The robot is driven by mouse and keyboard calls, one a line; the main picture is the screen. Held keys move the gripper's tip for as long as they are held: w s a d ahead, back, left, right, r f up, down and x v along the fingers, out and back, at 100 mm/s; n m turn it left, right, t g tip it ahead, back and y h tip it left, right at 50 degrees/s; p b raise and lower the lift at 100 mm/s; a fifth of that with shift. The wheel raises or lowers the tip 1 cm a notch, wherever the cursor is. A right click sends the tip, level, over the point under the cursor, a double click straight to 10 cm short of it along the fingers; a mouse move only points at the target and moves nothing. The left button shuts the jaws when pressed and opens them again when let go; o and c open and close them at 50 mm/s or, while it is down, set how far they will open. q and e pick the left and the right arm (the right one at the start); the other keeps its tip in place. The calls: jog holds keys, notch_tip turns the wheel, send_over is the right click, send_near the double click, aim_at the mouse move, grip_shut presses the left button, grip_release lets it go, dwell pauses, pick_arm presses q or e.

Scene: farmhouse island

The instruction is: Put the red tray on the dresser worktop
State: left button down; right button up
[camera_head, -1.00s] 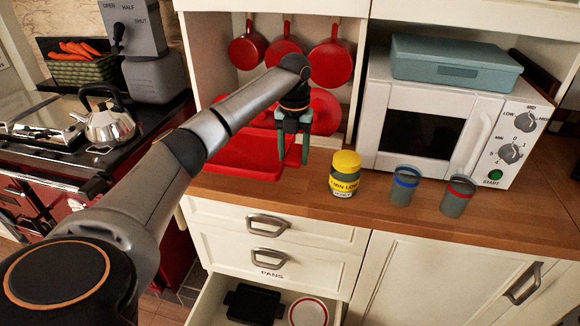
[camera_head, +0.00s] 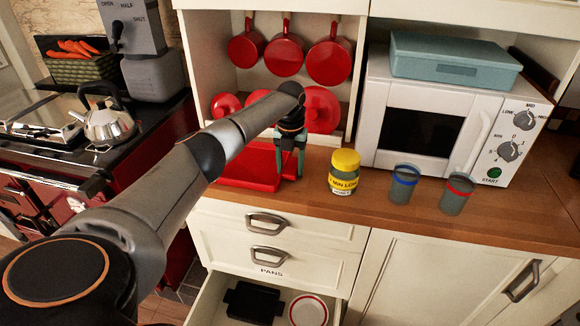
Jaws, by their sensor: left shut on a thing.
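The red tray (camera_head: 245,181) is at the left end of the wooden dresser worktop (camera_head: 310,203), partly hidden behind my left arm. It looks level and at or very near the worktop surface; I cannot tell whether it touches all along. My left gripper (camera_head: 289,172) points down and is shut on the tray's right-hand edge. My right gripper is not in view.
A yellow-lidded jar (camera_head: 344,173) stands close right of the tray. Beyond it are a blue-banded cup (camera_head: 404,185), a red-banded cup (camera_head: 457,195) and a white microwave (camera_head: 420,120). Red pans (camera_head: 284,58) hang behind. A lower drawer (camera_head: 215,305) is open.

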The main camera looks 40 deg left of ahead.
pick_arm(q)
jog(key=shift+c, duration=1)
grip_release()
notch_tip(320, 180, up, 12)
